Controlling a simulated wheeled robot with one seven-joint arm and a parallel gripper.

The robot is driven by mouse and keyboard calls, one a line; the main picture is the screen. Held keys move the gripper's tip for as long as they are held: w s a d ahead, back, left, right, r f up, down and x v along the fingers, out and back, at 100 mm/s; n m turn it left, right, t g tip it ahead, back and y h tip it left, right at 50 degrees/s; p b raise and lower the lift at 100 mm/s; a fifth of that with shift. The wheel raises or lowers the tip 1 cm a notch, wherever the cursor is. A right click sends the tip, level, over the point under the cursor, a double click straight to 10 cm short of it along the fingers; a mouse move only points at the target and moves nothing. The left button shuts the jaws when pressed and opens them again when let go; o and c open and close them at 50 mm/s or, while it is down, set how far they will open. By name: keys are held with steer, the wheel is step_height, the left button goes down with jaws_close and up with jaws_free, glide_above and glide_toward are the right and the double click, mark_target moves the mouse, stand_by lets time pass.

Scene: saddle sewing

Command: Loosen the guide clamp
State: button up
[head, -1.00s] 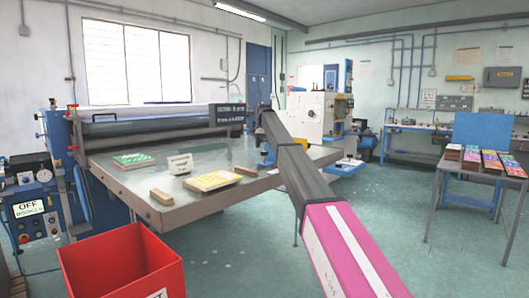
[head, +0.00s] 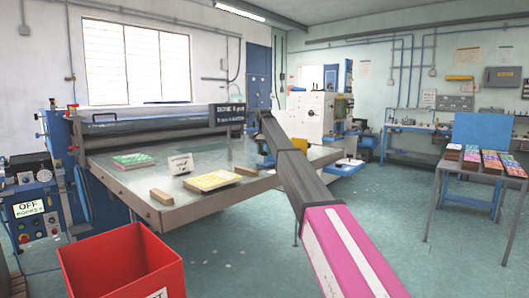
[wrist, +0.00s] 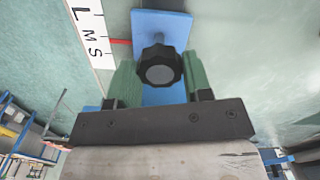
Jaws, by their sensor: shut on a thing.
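The guide clamp shows in the wrist view as a black lobed knob (wrist: 159,66) on a blue bracket (wrist: 165,22). A scale marked L, M, S (wrist: 88,32) lies beside it, with a red pointer at the bracket's left edge near M and S. My gripper (wrist: 160,78) has its two green fingers on either side of the knob and is shut on it. In the head view, a small blue piece (head: 264,146) shows at the table's right side, partly behind my arm. My fingers are hidden there.
The metal table (head: 195,205) holds book stacks (head: 133,160), a yellow-green book block (head: 212,181), a white card (head: 180,164) and wooden blocks (head: 161,197). A red bin (head: 120,262) stands in front. A side table (head: 450,172) stands right, with open floor between.

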steer(key=n, duration=1.5)
steer(key=shift+n, duration=0.4)
steer(key=n, duration=0.4)
steer(key=shift+n, duration=0.3)
steer(key=o, duration=0.9)
